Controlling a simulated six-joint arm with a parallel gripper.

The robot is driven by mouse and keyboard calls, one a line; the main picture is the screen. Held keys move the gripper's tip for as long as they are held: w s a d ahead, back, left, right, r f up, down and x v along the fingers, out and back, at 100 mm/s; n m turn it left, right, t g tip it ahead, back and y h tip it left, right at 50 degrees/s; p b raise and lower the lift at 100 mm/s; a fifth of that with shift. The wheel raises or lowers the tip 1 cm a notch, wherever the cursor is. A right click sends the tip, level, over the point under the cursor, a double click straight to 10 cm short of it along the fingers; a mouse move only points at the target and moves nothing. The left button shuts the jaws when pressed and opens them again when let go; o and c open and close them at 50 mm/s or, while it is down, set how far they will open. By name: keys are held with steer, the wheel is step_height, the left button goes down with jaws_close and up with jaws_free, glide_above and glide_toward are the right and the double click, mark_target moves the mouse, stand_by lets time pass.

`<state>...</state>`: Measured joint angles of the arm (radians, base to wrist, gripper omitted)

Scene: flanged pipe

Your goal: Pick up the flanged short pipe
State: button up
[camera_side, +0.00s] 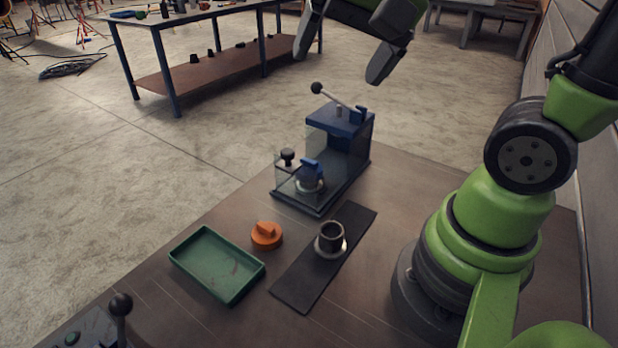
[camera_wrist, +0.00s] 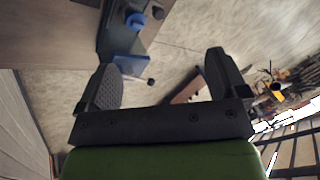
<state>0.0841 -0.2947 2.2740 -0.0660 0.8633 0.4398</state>
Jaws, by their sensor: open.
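The flanged short pipe (camera_side: 331,238) is a dark grey tube with a wider, lighter flange at its foot. It stands upright on a black mat (camera_side: 308,277) on the brown table in the side view. My gripper (camera_side: 340,66) is open and empty, high above the table at the top of the side view, well above and behind the pipe. Its two spread fingers also show in the wrist view (camera_wrist: 165,72). The pipe is not visible in the wrist view.
A blue fixture (camera_side: 335,145) with a ball-ended lever and clear guard stands behind the pipe. An orange knobbed cap (camera_side: 266,236) and an empty green tray (camera_side: 217,265) lie left of the mat. A lever device (camera_side: 95,328) is at the lower left.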

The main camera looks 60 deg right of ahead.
steer(key=w+d+f+m+g, duration=0.3)
steer(key=w+d+f+m, duration=0.2)
steer(key=w+f+m, duration=0.3)
steer(key=m+g, duration=0.2)
steer(key=m, duration=0.1)
glide_above(310, 159)
steer(key=shift+h, duration=0.4)
step_height(310, 159, down, 8)
steer(key=shift+s+d+f, duration=0.1)
steer(key=shift+d, duration=0.05)
steer(key=shift+m, duration=0.3)
step_height(310, 159, down, 5)
steer(key=shift+r, duration=0.2)
step_height(310, 159, down, 6)
steer(key=shift+r, duration=0.1)
steer(key=c, duration=1)
